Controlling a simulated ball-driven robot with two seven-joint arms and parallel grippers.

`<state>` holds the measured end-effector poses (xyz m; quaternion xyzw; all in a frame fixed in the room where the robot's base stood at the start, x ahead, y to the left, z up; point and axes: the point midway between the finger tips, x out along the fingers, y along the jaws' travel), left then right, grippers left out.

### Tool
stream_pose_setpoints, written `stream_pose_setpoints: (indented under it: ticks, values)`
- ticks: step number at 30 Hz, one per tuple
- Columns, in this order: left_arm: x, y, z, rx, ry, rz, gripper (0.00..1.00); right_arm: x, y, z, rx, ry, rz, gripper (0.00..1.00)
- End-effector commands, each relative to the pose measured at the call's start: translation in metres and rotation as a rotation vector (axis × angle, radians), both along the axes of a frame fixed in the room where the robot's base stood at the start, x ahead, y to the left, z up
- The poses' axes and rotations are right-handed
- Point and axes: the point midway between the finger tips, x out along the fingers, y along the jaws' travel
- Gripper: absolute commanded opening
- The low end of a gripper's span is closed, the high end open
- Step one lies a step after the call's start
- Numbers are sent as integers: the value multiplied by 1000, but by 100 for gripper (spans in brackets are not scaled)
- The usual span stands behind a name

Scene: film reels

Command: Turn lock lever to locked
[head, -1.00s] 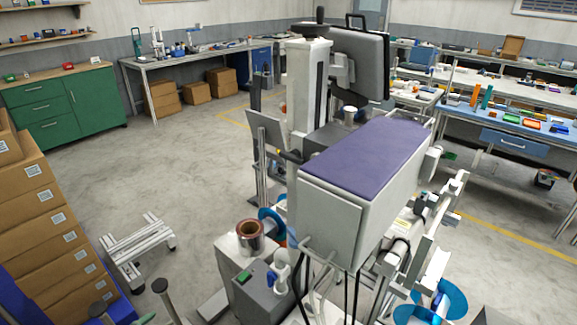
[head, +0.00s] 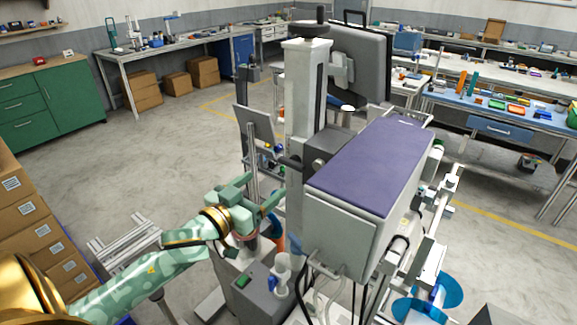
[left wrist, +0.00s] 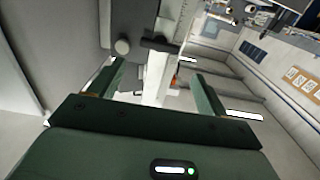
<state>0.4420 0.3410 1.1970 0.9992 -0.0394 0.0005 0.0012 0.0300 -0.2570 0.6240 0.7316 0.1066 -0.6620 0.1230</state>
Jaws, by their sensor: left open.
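The machine (head: 308,95) stands in the middle of the head view, with a white column and a purple-topped box (head: 370,165). In the left wrist view a short dark bar (left wrist: 160,45) and a round grey knob (left wrist: 122,46) show ahead of the fingers; I cannot tell for sure which part is the lock lever. My left gripper (head: 262,192) is open and empty, left of the column and apart from the bar; its fingers (left wrist: 155,82) also show in the left wrist view. My right gripper is not in view.
A grey unit with a green button (head: 243,281) stands below my left gripper. A blue reel (head: 440,292) is at the lower right. Cardboard boxes (head: 30,215) are stacked at the left. Open floor (head: 160,165) lies behind my left arm.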

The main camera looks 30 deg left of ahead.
Motion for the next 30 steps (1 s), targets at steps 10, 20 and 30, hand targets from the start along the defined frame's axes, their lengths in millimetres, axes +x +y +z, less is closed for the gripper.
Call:
stream_pose_setpoints:
  ticks: [10, 20, 30]
  values:
    - [81, -6, 1, 3, -1, 1, 77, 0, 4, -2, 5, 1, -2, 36]
    - [103, -8, -1, 2, 2, 0, 77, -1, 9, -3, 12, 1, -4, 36]
    - [103, -8, -1, 2, 2, 0, 45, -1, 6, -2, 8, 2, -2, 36]
